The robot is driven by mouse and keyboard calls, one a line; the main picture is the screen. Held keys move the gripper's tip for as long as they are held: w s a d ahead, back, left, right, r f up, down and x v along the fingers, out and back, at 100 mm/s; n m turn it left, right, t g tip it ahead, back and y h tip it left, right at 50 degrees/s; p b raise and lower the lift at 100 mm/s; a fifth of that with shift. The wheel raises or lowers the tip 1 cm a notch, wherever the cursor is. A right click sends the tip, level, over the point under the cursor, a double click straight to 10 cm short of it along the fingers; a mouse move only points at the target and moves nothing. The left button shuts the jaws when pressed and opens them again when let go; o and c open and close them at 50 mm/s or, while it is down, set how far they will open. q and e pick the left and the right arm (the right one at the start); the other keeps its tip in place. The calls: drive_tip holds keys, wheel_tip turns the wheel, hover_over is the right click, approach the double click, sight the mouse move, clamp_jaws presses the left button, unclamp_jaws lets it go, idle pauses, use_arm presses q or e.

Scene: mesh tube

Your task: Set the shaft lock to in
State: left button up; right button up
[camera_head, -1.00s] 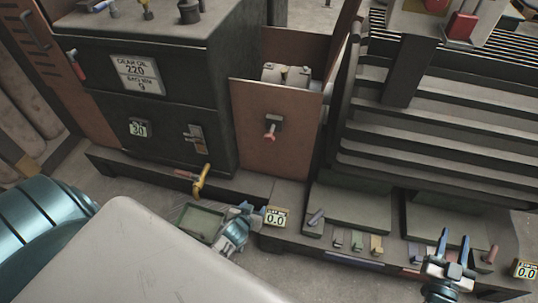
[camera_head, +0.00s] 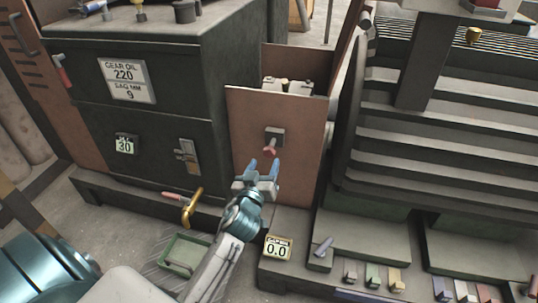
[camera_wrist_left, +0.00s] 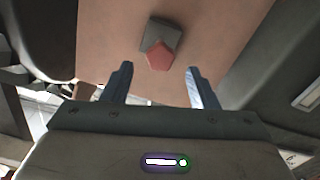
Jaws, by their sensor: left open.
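A red knob on a dark square mount (camera_head: 270,148), which looks like the shaft lock, sticks out of the brown upright panel (camera_head: 245,120). My left gripper (camera_head: 264,167) is open and empty just below the knob in the head view, its fingers pointing up toward it. In the left wrist view the red knob (camera_wrist_left: 158,57) shows between and a little beyond the two spread fingertips (camera_wrist_left: 159,70), apart from both. No in or out marking is readable on it. My right gripper is not in view.
A dark gear-oil cabinet (camera_head: 150,110) stands left of the panel, with a yellow-handled tap (camera_head: 192,206) low on its front. A green tray (camera_head: 185,252) lies on the floor below.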

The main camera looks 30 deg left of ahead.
sight(268, 155)
use_arm(q)
drive_tip(key=x, duration=0.6)
drive_tip(key=shift+w+a+b, duration=0.1)
drive_tip(key=shift+w+b, duration=0.1)
drive_tip(key=shift+b, duration=0.1)
drive_tip(key=shift+c, duration=0.2)
